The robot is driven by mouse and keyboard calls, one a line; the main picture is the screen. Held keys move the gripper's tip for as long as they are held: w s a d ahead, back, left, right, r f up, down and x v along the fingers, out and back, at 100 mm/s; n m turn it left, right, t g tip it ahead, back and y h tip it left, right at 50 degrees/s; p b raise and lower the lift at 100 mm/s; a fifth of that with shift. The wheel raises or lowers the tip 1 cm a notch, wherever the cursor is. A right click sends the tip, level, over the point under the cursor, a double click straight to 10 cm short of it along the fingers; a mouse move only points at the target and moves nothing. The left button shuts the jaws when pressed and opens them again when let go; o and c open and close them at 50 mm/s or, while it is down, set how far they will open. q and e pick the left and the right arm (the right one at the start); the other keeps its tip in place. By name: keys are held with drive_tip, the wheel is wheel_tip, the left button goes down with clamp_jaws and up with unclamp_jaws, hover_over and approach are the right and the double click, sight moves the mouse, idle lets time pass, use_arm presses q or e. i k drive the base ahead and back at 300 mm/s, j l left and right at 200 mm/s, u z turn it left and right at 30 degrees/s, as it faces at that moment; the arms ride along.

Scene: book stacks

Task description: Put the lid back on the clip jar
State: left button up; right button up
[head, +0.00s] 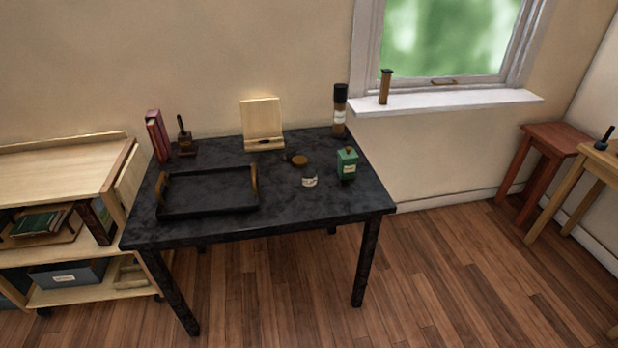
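A small glass jar (309,178) with a pale label stands on the right part of the dark table, apparently the clip jar. It looks uncovered, but its contents are too small to make out. A round brown lid (299,160) lies on the table just behind the jar and slightly left, apart from it. Neither of my grippers shows in the head view.
On the dark table (225,228) are a black tray (208,210) with wooden handles, a green tin (347,164) right of the jar, a wooden stand (262,122), a dark cylinder (339,110) and red books (157,136). A wooden shelf cart (62,174) adjoins left. Floor in front is clear.

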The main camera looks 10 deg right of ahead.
sight(308, 169)
drive_tip(key=i+j+z, duration=0.25)
drive_tip(key=i+j, duration=1)
drive_tip(key=i, duration=0.1)
